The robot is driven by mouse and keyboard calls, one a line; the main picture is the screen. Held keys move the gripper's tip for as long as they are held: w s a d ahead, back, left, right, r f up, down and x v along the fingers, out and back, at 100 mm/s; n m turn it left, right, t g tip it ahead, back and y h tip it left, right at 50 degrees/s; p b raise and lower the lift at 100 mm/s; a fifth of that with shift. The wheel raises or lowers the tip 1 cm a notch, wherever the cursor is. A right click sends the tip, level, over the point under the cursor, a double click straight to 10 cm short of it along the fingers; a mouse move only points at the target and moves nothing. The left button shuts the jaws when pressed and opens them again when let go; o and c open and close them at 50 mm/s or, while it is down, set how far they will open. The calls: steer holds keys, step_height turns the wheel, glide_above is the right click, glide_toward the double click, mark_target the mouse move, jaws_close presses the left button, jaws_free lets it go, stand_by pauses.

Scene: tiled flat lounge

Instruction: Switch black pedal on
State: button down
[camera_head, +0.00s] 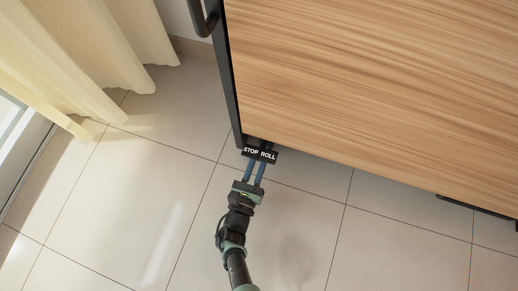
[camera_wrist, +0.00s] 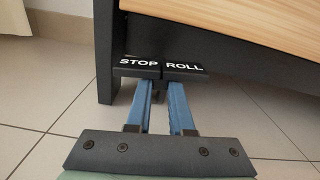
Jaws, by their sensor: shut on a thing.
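The black pedal (camera_head: 260,154) sticks out low at the corner of a wood-topped cart and carries the white words STOP and ROLL. The fingertips are hidden by the plates.
The cart's wooden top (camera_head: 380,75) and dark frame (camera_wrist: 105,50) rise right beside and above the pedal. A handle bar (camera_head: 203,18) sits at its upper left. Cream curtains (camera_head: 80,55) hang at the left. The tiled floor (camera_head: 130,200) is clear.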

steer(key=shift+n, duration=0.7)
steer(key=c, duration=0.8)
jaws_free()
